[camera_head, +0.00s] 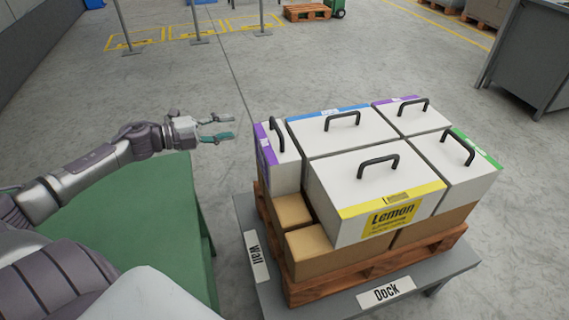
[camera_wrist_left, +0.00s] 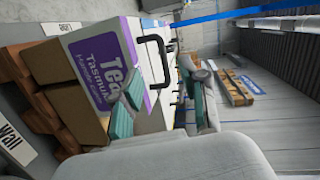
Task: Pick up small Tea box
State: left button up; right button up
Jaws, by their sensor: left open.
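The small Tea box (camera_head: 284,172) is white with a purple band and a black handle (camera_head: 276,136) on top. It sits at the left end of the load in the head view, on brown cartons. In the left wrist view the Tea box (camera_wrist_left: 105,65) shows its purple "Tea" label, with its black handle (camera_wrist_left: 158,62) between the fingers as seen there. My left gripper (camera_head: 232,127) is open and empty, just left of the box and apart from it in the head view; its fingers also show in the left wrist view (camera_wrist_left: 161,84). My right gripper is not in view.
A yellow-banded Lemon box (camera_head: 345,188) and blue-banded (camera_head: 335,133), purple-banded (camera_head: 412,117) and green-banded (camera_head: 465,170) boxes crowd the load. A wooden pallet (camera_head: 345,280) carries it on a grey table (camera_head: 440,270). A green table (camera_head: 150,215) stands left, under my left arm.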

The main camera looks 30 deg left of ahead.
aim_at(273, 124)
pick_arm(q)
jog(key=w+d, duration=0.2)
jog(key=w+d+m+g+b, duration=0.1)
jog(key=w, duration=0.1)
jog(key=w+d+m+h+b, duration=0.1)
jog(key=w+d, duration=0.1)
jog(key=w, duration=0.1)
jog(key=shift+d+f, duration=0.2)
jog(key=shift+d, duration=0.1)
jog(key=x, duration=0.4)
jog(key=shift+d+f, duration=0.45)
grip_shut()
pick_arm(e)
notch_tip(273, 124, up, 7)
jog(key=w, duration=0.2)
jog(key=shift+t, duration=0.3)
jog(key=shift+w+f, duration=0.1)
pick_arm(q)
jog(key=shift+r, duration=0.1)
